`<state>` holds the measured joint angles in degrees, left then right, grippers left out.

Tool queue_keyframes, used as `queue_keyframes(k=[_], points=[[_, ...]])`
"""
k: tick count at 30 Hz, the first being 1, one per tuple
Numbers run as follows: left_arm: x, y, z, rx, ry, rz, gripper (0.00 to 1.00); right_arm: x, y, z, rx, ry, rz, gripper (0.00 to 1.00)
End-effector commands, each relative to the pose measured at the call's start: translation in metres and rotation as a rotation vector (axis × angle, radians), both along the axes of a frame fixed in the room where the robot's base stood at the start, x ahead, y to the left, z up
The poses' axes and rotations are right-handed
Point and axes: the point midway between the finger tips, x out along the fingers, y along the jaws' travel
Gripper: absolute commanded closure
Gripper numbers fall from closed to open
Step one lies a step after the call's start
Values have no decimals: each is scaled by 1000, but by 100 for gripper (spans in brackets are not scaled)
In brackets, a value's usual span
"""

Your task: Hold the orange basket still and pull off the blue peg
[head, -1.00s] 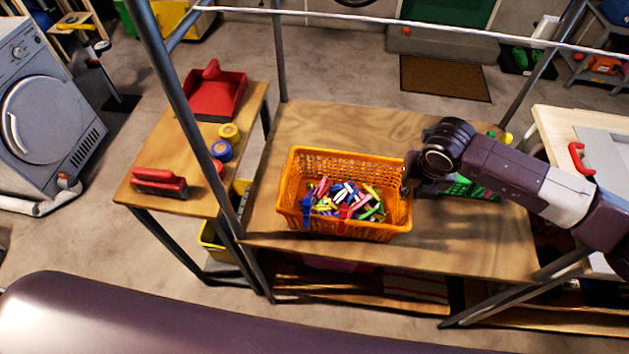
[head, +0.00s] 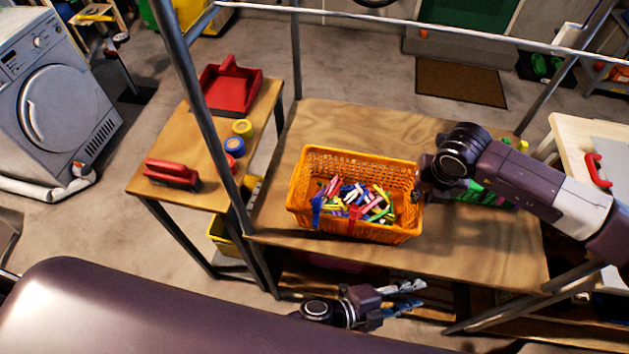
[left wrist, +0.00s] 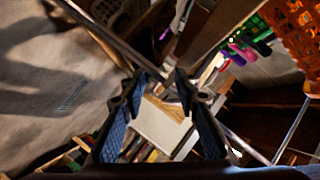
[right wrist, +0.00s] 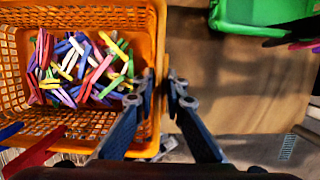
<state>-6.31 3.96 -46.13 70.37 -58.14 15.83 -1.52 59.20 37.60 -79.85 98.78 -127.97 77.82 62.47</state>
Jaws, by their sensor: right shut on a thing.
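The orange basket (head: 302,205) stands on the wooden bench, filled with coloured pegs. The blue peg (head: 317,207) hangs on its front rim, left of a red peg (head: 354,214). In the right wrist view, the basket (right wrist: 80,12) lies to the left, with a blue peg (right wrist: 11,130) at the left edge. My right gripper (head: 421,180) is shut on the basket's right rim; its fingers (right wrist: 163,78) straddle that side. My left gripper (head: 408,287) is open and empty, in front of and below the bench edge. Its spread fingers (left wrist: 160,77) show in the left wrist view.
A green container (right wrist: 265,15) stands right of the basket. A metal post (head: 205,100) rises at the bench's left. A side table holds a red dustpan (head: 230,92), a brush (head: 172,174) and tape-like rolls (head: 234,145). The bench (head: 470,250) is clear at front right.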

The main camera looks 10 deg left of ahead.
Motion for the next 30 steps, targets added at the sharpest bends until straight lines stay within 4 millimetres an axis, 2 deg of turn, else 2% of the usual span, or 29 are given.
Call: queue_keyframes(k=[1,4,6,9,12,15,18,21,24,25,30], points=[[-2,-18,27,-11,-96,-80,71,-1,0,-1,-3,2,2,100],[-1,-41,81,-8,-357,-262,71,-1,0,-1,-3,2,2,100],[3,-47,123,13,-605,-410,71,-1,0,-1,-3,2,2,100],[-6,-49,168,48,-953,-623,71,-1,0,-1,-2,2,1,100],[-21,-42,199,88,-1291,-836,71,-1,0,-1,-2,1,1,100],[-37,-26,216,133,-1615,-1054,71,-1,0,-1,-2,1,1,100],[-46,0,221,180,-1917,-1288,71,-1,0,-1,-2,2,1,100],[-47,33,221,221,-2194,-1540,71,-1,0,-1,-2,2,1,100],[-37,73,220,258,-2430,-1817,71,-1,0,-1,-2,2,1,100],[-32,86,220,-266,2480,1897,71,-1,0,-1,-2,2,1,100],[9,163,233,-205,1912,1743,71,-1,0,-1,-2,2,1,100]])
